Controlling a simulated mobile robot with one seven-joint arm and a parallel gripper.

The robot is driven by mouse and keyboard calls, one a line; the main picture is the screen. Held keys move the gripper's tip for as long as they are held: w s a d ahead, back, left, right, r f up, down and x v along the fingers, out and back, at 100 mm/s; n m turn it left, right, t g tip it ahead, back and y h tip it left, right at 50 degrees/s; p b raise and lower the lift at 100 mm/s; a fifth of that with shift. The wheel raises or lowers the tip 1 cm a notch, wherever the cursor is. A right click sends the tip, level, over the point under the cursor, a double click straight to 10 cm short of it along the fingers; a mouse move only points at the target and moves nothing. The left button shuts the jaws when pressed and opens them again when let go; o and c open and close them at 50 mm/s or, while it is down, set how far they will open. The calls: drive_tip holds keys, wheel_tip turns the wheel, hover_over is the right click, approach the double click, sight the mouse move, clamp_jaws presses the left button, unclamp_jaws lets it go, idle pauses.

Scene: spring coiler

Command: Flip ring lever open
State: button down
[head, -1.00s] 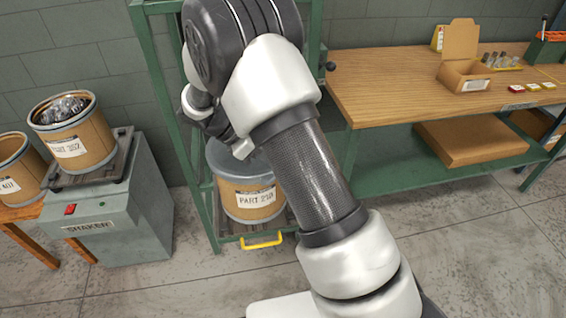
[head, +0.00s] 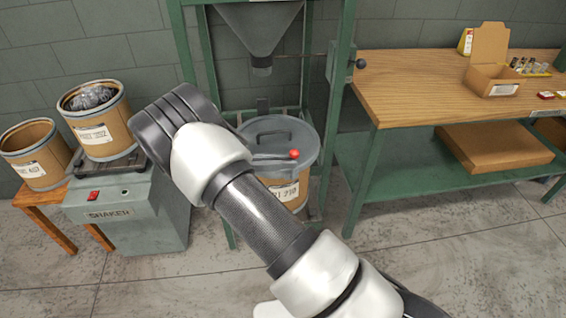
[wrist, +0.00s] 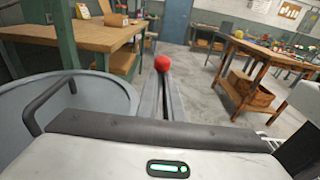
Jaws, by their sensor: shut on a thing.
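The drum labelled PART 210 (head: 287,190) stands under the green frame, with a grey lid (head: 291,134) on top. The lid also shows in the wrist view (wrist: 60,110) at left, with its dark handle. The lever's red ball knob (head: 294,154) is over the front of the lid. In the wrist view the red knob (wrist: 163,63) is straight ahead, at the far end of two narrow grey bars. My gripper (wrist: 164,84) is shut on the lever near this knob. The exact contact is unclear, and my arm partly hides the gripper in the head view.
A grey funnel (head: 261,35) hangs above the drum inside the green frame (head: 345,110). The shaker (head: 130,215) with an open drum (head: 98,125) stands at left. A wooden workbench (head: 430,80) stands at right. The floor in front is clear.

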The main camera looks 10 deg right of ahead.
drive_tip(key=shift+a+h, duration=0.15)
drive_tip(key=shift+h, duration=0.15)
drive_tip(key=c, duration=1.8)
unclamp_jaws()
drive_tip(key=a, duration=1.1)
drive_tip(key=a+r, duration=0.1)
drive_tip(key=a, duration=0.5)
drive_tip(key=shift+s+a+b, duration=0.15)
drive_tip(key=shift+a+b, duration=0.05)
drive_tip(key=shift+b, duration=0.2)
drive_tip(key=shift+d, duration=0.1)
